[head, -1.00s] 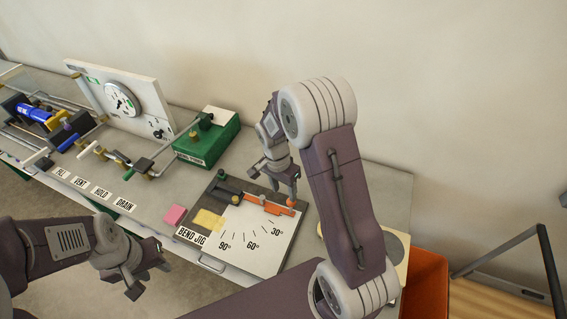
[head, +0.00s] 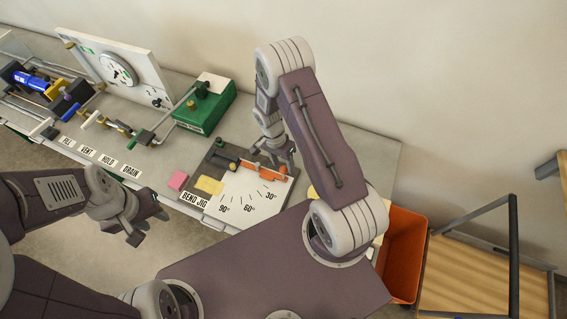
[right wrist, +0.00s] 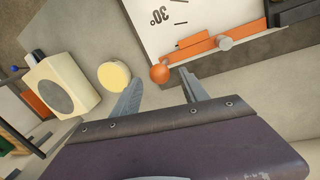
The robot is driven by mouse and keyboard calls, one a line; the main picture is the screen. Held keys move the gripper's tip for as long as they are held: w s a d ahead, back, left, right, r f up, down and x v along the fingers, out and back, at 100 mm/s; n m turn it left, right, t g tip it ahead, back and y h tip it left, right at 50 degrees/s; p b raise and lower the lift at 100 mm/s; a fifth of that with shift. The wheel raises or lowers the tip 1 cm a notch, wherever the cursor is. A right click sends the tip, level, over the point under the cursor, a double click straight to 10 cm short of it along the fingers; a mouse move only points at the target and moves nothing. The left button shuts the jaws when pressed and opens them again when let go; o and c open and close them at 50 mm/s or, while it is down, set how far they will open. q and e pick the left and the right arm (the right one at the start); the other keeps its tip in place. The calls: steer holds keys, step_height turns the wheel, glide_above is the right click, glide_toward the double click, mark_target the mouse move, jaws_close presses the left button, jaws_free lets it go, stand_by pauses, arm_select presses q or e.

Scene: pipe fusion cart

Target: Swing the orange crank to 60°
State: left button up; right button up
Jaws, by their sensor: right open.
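The orange crank (head: 268,171) lies along the back of the white BEND JIG board (head: 236,198), to the right of a dark block and short of the 30° mark. In the right wrist view the crank is an orange bar (right wrist: 195,47) with a grey pin and a round orange knob (right wrist: 159,73) at its end. My right gripper (right wrist: 160,94) is open, with the knob just past and between its fingertips; no grip shows. In the head view it (head: 277,159) hangs over the crank's outer end and partly hides it. My left gripper (head: 148,224) looks open and empty, in front of the bench.
A green box (head: 205,107) and a gauge panel (head: 120,75) stand behind and left of the jig. In the wrist view, a cream disc (right wrist: 114,75) and cream box (right wrist: 62,87) stand beside the crank. An orange bin (head: 405,255) is at right.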

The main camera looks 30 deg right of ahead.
steer(key=shift+s+f, duration=0.25)
steer(key=shift+f, duration=0.7)
jaws_close()
steer(key=shift+w, duration=0.1)
stand_by(0.6)
